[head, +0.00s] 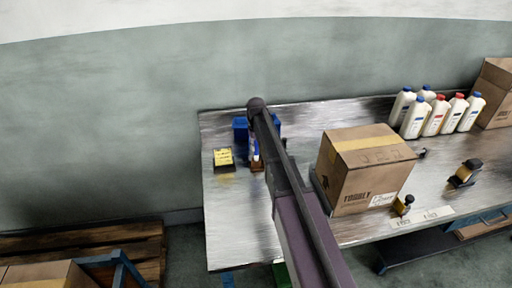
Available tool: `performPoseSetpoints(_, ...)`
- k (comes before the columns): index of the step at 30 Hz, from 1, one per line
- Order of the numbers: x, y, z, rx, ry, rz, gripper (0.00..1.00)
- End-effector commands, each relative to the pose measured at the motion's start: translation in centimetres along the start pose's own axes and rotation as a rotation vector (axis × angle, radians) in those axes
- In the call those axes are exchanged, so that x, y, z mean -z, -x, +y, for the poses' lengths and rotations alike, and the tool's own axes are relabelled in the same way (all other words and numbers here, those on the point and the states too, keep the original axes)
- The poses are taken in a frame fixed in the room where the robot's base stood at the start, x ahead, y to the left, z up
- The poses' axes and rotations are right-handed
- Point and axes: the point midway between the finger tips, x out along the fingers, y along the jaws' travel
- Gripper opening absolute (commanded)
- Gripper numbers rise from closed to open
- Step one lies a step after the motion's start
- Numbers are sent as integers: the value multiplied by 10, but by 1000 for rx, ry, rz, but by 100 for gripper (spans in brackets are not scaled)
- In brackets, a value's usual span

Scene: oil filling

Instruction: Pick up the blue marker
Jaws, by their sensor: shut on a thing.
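A slim blue and white item (254,146), which looks like the blue marker, stands roughly upright near the back left of the metal workbench (235,225). It is just left of my arm, above a small reddish-brown piece (257,165). My dark arm reaches from the bottom of the head view up to a rounded joint above the bench's back edge. My gripper's fingers do not show; they are hidden by the arm or too small to make out. Whether they touch the marker cannot be seen.
A blue bin (240,127) is behind the marker, partly covered by my arm. A yellow-topped block (223,157) lies to its left. A large cardboard box (365,170) stands right of my arm. Several white bottles (414,117) stand at back right. The bench's front left is clear.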

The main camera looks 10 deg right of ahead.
Motion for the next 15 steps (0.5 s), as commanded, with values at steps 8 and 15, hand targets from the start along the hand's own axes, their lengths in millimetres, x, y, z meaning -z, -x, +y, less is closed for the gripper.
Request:
performPoseSetpoints(8,0,22,0,0,0,0,1)
performPoseSetpoints(15,-27,34,5,0,-3,0,1)
